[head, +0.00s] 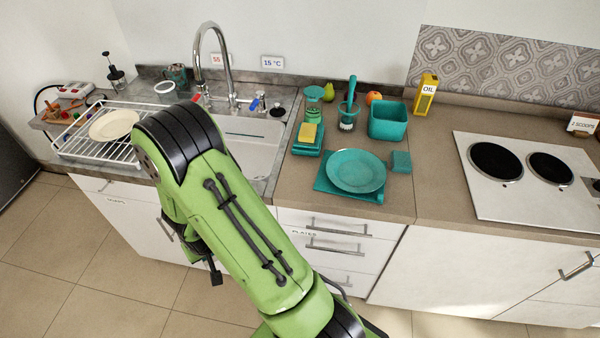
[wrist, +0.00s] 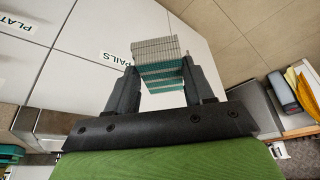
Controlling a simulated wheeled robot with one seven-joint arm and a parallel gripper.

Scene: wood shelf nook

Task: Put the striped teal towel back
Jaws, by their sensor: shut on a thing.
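The striped teal towel (wrist: 145,50), with grey and teal bands, sits between the two dark fingers of my gripper (wrist: 155,80) in the wrist view. My gripper is shut on it and it sticks out past the fingertips. Pale cabinet fronts and the tiled floor show behind it. In the head view my green arm reaches down in front of the counter's cabinets; a dark part of my gripper shows low beside the arm, and the towel is hidden there.
A teal plate (head: 356,170) and a teal bin (head: 388,120) stand on the counter right of the sink (head: 248,145). A white dish rack (head: 75,150) is at left, a cooktop (head: 535,175) at right. Labelled cabinet fronts run below; the floor (head: 60,270) at left is clear.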

